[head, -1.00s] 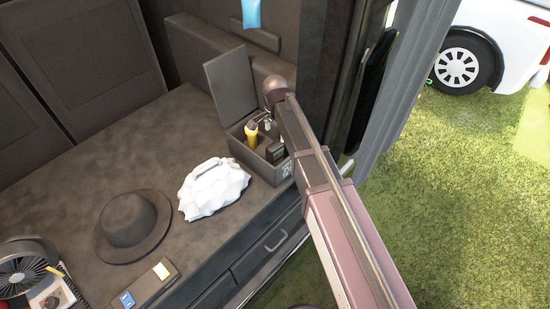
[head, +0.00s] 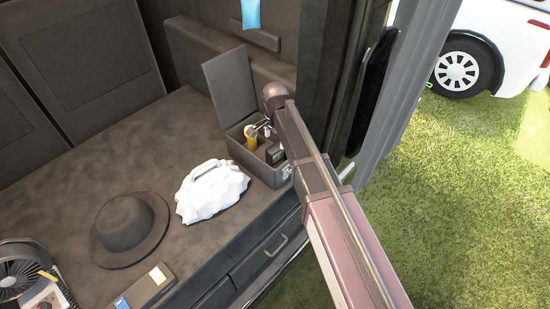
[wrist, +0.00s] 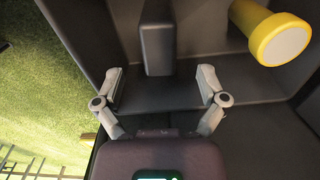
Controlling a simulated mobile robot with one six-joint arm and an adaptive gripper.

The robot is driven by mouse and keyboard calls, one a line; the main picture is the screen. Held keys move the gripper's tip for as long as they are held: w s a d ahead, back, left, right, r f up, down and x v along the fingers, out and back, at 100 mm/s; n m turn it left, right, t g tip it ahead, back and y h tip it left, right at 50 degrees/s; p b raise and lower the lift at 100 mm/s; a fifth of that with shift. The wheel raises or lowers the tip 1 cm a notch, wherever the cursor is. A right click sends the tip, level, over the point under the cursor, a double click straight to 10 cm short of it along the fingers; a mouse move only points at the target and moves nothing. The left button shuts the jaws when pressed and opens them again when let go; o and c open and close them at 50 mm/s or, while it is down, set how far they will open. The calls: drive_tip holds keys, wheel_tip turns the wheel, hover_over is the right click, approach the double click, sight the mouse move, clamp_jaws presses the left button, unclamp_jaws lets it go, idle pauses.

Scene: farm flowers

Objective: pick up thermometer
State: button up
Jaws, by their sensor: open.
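A dark open box (head: 238,156) stands on the bench with its lid raised. Inside it is a dark upright block (head: 275,153), which may be the thermometer; I cannot tell for sure. In the wrist view this block (wrist: 157,38) stands ahead of my gripper (wrist: 161,72), roughly centred between the fingertips and seemingly apart from them. My gripper is open and holds nothing. In the head view my gripper (head: 264,126) is over the box, partly hidden by my arm.
A yellow torch-like object (head: 250,135) is in the box beside the block; it shows at upper right in the wrist view (wrist: 272,38). A white lumpy bundle (head: 211,190), a dark hat (head: 130,230) and a fan (head: 18,272) lie on the bench. Grass is at right.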

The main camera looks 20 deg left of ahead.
sight(275, 147)
drive_tip(key=shift+s+f+b, duration=0.1)
drive_tip(key=shift+f+b, duration=1.75)
drive_tip(key=shift+f, duration=0.25)
drive_tip(key=shift+c, duration=0.2)
clamp_jaws()
